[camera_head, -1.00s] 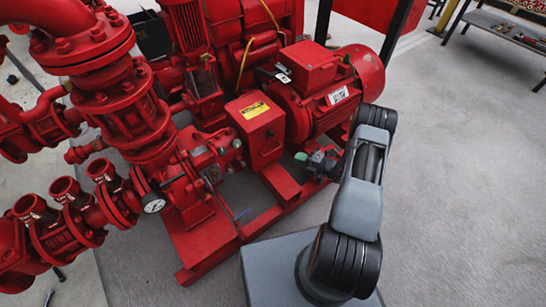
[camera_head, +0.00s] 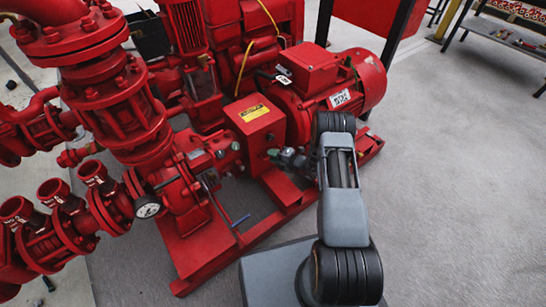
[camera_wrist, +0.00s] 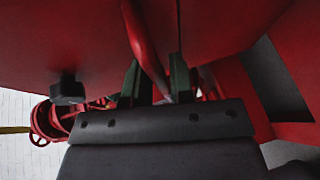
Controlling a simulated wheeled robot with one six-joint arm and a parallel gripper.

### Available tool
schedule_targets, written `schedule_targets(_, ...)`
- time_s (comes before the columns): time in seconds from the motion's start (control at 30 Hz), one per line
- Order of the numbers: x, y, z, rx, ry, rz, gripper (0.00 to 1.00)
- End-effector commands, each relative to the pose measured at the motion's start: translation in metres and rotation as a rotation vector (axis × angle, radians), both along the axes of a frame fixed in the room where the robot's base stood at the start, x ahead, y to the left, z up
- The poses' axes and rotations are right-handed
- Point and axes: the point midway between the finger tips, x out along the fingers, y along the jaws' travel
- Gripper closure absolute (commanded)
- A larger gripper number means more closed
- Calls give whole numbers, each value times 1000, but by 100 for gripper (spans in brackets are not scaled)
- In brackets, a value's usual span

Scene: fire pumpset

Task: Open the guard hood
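The guard hood (camera_head: 256,122) is a red box with a yellow label on top, between the pump and the red motor. It looks closed. My gripper (camera_head: 279,156) is at the hood's lower right side, partly hidden by my wrist. In the wrist view, the two dark green fingers of my gripper (camera_wrist: 156,80) are apart. A curved red bar (camera_wrist: 143,38), seemingly a handle, runs down between them against a large red surface. A gap shows beside the bar, and I cannot tell whether either finger touches it.
The red motor (camera_head: 345,80) stands close behind my forearm. The red base frame (camera_head: 285,200) runs below the hood. Red pump pipes and a gauge (camera_head: 147,208) are at left. The grey floor at right is clear. A black knob (camera_wrist: 67,91) shows left in the wrist view.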

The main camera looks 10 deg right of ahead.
Motion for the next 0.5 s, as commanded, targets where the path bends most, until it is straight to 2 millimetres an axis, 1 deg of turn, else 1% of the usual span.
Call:
schedule_targets(0.3,1,1,0,0,0,0,78)
schedule_targets(0.37,1,1,0,0,0,0,83)
schedule_targets(0.5,1,1,0,0,0,0,96)
